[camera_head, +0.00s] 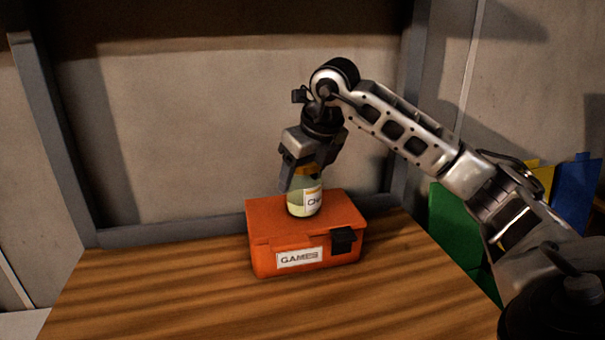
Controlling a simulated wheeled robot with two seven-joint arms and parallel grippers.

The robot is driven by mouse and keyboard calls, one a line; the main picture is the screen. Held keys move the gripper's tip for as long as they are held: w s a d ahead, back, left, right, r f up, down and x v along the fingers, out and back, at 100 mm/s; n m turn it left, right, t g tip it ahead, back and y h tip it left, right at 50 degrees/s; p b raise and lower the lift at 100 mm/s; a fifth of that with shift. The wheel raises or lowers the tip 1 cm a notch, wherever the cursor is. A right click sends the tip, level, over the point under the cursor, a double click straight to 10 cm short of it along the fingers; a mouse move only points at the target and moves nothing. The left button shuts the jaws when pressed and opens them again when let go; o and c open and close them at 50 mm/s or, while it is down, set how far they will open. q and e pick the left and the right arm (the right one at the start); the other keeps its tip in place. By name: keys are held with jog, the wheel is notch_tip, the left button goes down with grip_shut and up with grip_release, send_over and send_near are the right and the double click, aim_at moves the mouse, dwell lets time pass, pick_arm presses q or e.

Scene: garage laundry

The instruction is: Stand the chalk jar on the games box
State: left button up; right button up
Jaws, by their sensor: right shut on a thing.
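The chalk jar (304,198) is a small see-through jar with a pale label and an orange-yellow lid. It is upright over the lid of the orange games box (265,223), and its base appears to touch the lid. The box sits closed on the wooden table, with a "GAMES" label and a black latch on its front. My right gripper (303,172) points down from above and is shut on the jar near its lid. The fingers hide part of the jar's top. My left gripper is not in view.
The wooden table top (160,290) is clear to the left and in front of the box. A grey frame and wall stand close behind. Green (455,228), yellow and blue things stand at the right, beyond the table edge.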

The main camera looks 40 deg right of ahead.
jog(key=o, duration=1.1)
jog(key=shift+f, duration=0.1)
jog(key=p+v, duration=0.1)
jog(key=v, duration=1.1)
